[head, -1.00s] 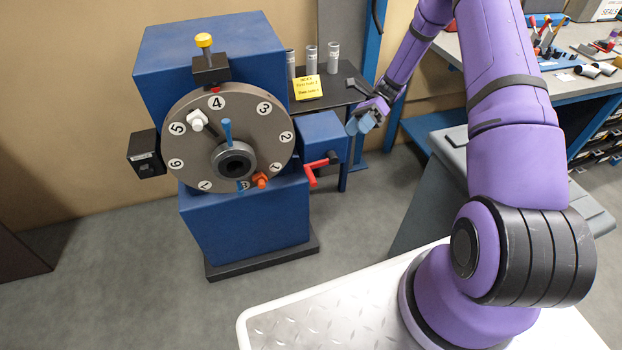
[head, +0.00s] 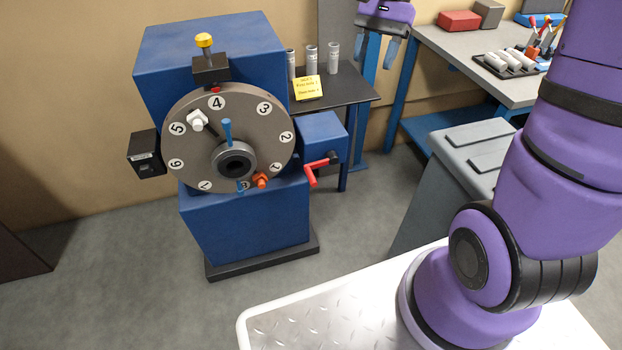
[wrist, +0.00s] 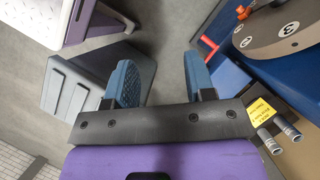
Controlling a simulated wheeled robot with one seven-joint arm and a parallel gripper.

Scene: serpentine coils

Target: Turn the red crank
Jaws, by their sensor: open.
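The red crank (head: 314,171) sticks out from the blue side box (head: 322,137) at the right of the blue machine. In the wrist view the red crank (wrist: 208,44) shows just beyond the right fingertip, and nothing touches it. My gripper (head: 377,50) is at the top of the head view, above and to the right of the crank, with its blue fingers pointing down.
The machine's grey numbered dial (head: 260,115) faces forward beside the crank. A small black table (head: 350,97) with several grey cylinders and a yellow note (head: 307,88) stands behind the side box. A grey bin (head: 455,165) and workbench (head: 480,70) stand to the right.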

